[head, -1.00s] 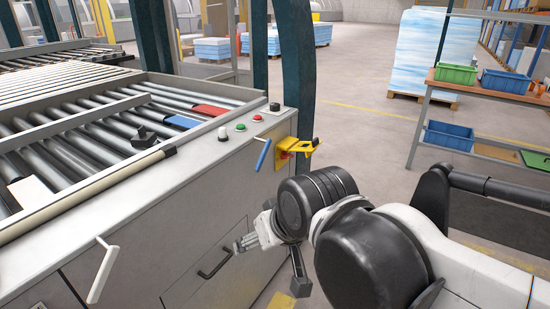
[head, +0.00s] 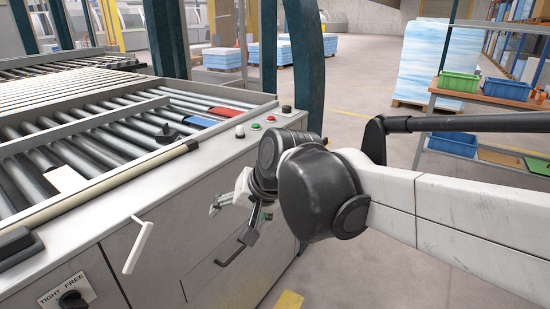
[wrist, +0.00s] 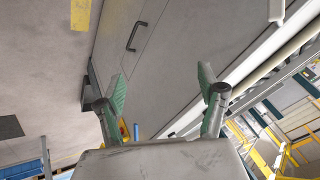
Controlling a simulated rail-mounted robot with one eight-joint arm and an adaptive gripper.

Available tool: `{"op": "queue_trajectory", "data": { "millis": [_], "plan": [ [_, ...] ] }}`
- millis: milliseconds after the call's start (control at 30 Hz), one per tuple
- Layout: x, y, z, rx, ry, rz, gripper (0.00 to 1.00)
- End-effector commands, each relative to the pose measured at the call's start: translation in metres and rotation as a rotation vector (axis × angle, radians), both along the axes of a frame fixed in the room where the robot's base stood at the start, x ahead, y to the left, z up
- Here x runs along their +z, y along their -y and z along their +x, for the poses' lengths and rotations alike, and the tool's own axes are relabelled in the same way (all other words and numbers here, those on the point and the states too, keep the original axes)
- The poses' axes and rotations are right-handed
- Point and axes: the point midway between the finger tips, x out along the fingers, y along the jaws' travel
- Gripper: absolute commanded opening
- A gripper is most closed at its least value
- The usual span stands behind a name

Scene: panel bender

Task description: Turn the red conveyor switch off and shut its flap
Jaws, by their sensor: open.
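The yellow switch box with its red part shows only as a small patch (wrist: 124,130) in the wrist view, just beside the left finger and partly hidden by it. In the head view my arm covers the place where the box sits at the machine's corner. Whether the switch is on or off and how the flap stands cannot be made out. My gripper (head: 228,203) is open and empty in front of the machine's side panel, left of that corner. Its two green-padded fingers are spread apart in the wrist view (wrist: 162,76).
The roller machine's grey panel has a black handle (head: 237,248) near my gripper and a white lever (head: 139,245) further left. Push buttons (head: 256,127) sit on its top edge. A shelf with green bins (head: 459,81) stands at the right.

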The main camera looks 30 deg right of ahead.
Motion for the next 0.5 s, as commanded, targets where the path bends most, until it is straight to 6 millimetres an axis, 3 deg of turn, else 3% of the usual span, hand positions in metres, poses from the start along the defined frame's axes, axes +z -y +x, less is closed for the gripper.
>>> {"op": "queue_trajectory", "data": {
  "millis": [267,500],
  "plan": [
    [0.006,0.052,0.073,-0.307,-0.018,0.335,0.71],
    [0.005,0.116,0.13,-0.551,-0.022,0.636,0.71]
  ]
}}
